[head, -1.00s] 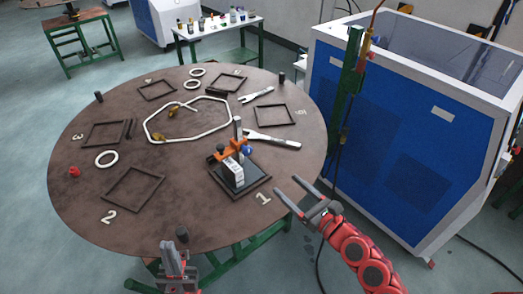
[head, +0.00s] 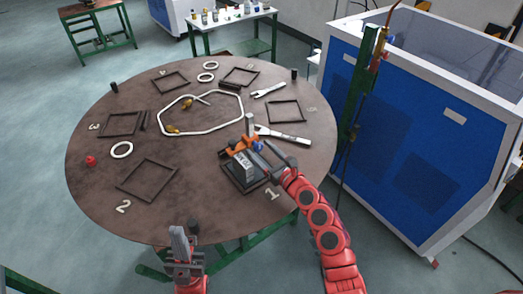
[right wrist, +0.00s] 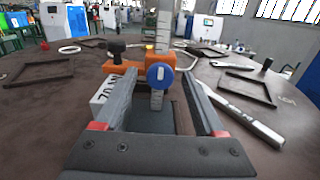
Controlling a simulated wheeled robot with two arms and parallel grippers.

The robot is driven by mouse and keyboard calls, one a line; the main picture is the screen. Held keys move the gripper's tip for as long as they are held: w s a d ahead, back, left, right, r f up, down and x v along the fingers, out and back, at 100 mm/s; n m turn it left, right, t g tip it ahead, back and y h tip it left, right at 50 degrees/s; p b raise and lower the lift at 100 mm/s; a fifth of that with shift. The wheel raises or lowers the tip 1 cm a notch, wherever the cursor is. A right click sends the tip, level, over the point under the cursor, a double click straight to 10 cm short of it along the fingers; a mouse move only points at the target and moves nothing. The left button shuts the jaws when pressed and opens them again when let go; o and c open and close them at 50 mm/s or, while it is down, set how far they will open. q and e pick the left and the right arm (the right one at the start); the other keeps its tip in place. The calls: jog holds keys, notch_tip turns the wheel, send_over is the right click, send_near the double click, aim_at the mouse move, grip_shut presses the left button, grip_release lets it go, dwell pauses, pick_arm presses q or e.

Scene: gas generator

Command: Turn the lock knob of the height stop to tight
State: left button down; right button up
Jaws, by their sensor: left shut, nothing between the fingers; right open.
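The height stop stands on a dark base plate (head: 238,182) at place 1 of the round table. It has an orange clamp (head: 240,147) on an upright scale post (right wrist: 164,30). Its blue lock knob (right wrist: 160,76) faces the right wrist camera, with a roughly upright white mark; it also shows in the head view (head: 257,146). A white block (head: 244,166) with dark print stands under the clamp. My right gripper (right wrist: 160,82) is open, its fingers pointing at the knob from either side; contact cannot be told. My left gripper (head: 177,233) is shut and empty at the near table edge.
A grey wrench (right wrist: 250,120) lies right of the stop. A black knob (right wrist: 117,47) tops the orange clamp's left side. Empty dark frames (head: 147,180), white rings and a bent white tube (head: 200,132) lie on the table. A blue machine (head: 400,130) stands to the right.

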jog(key=shift+r, duration=0.1)
grip_shut()
dwell(0.3)
